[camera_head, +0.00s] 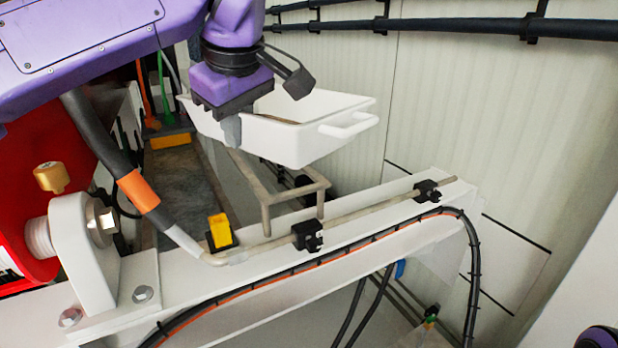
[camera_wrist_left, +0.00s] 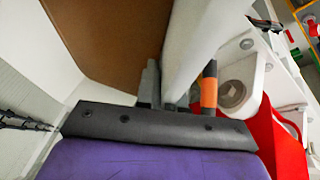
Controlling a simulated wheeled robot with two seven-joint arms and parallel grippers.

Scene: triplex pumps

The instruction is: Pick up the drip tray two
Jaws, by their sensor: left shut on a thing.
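The drip tray (camera_head: 308,138) is a white open box with a handle loop at its right end. In the head view it hangs above a metal bracket, level or slightly tilted. My left gripper (camera_head: 232,128) is shut on the tray's near wall at its left part. In the left wrist view the tray (camera_wrist_left: 195,50) fills the top middle, with its wall at the fingers (camera_wrist_left: 155,88) and a brown surface (camera_wrist_left: 110,40) inside it. Whether the tray touches the bracket cannot be told. Only a small purple part at the bottom right corner may be my right arm; its gripper is not seen.
The metal bracket (camera_head: 266,196) stands on a white beam (camera_head: 180,278) below the tray. A pipe in black clamps (camera_head: 308,236) and a black cable run along the beam. A red machine (camera_head: 55,150) is at the left. Black rails (camera_head: 450,28) cross the pale wall behind.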

